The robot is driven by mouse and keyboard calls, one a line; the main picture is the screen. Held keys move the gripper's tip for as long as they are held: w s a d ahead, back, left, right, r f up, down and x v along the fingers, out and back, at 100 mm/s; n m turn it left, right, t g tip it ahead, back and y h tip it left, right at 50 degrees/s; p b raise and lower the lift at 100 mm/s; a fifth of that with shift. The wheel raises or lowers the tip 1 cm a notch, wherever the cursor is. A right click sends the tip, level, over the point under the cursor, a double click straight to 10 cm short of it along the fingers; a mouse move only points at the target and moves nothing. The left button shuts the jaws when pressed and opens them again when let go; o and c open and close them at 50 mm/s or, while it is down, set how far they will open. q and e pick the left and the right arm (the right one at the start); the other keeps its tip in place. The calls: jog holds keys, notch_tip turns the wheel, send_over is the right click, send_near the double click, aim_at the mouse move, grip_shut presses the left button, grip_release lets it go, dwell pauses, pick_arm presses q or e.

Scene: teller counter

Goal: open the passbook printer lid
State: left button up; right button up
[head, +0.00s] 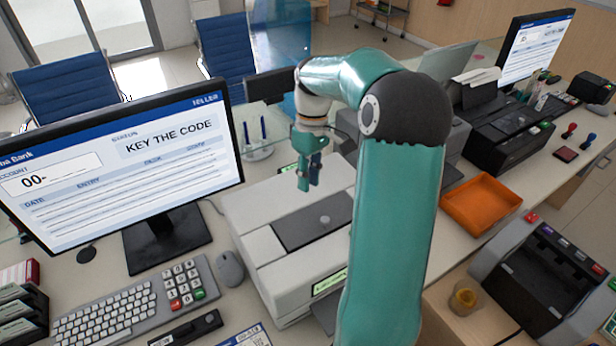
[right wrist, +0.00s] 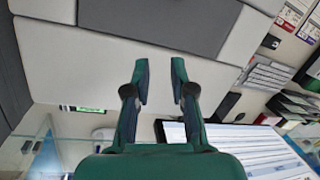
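The passbook printer (head: 270,255) is a wide, light grey box in the middle of the counter. A dark grey panel (head: 300,232) with a small round knob (head: 325,219) lies flat in its top. The printer also fills the upper part of the right wrist view (right wrist: 75,62), with the dark panel (right wrist: 190,22) at the top. My right gripper (head: 309,180) hangs above the printer's back part, behind the knob. In the right wrist view its two fingers (right wrist: 159,85) are apart with nothing between them. My left gripper is not in view.
A monitor (head: 120,160) reading "KEY THE CODE", a keyboard (head: 130,305) and a mouse (head: 230,268) stand left of the printer. An orange tray (head: 481,205) and a black printer (head: 500,130) are to the right. A pen stand (head: 258,150) is behind.

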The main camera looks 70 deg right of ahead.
jog(key=shift+o, duration=1.2)
jog(key=shift+s+a+r, duration=0.1)
jog(key=shift+a+r, duration=0.1)
jog(key=shift+r, duration=0.05)
jog(key=shift+o, duration=0.2)
jog(key=shift+s+a+r, duration=0.1)
jog(key=shift+a+r, duration=0.05)
jog(key=shift+a, duration=0.05)
jog(key=shift+w+d, duration=0.2)
jog(key=v, duration=1.1)
jog(key=shift+r, duration=0.35)
jog(key=shift+s+f, duration=0.1)
jog(key=x, duration=1.1)
jog(key=shift+a+f, duration=0.1)
jog(key=shift+f, duration=0.2)
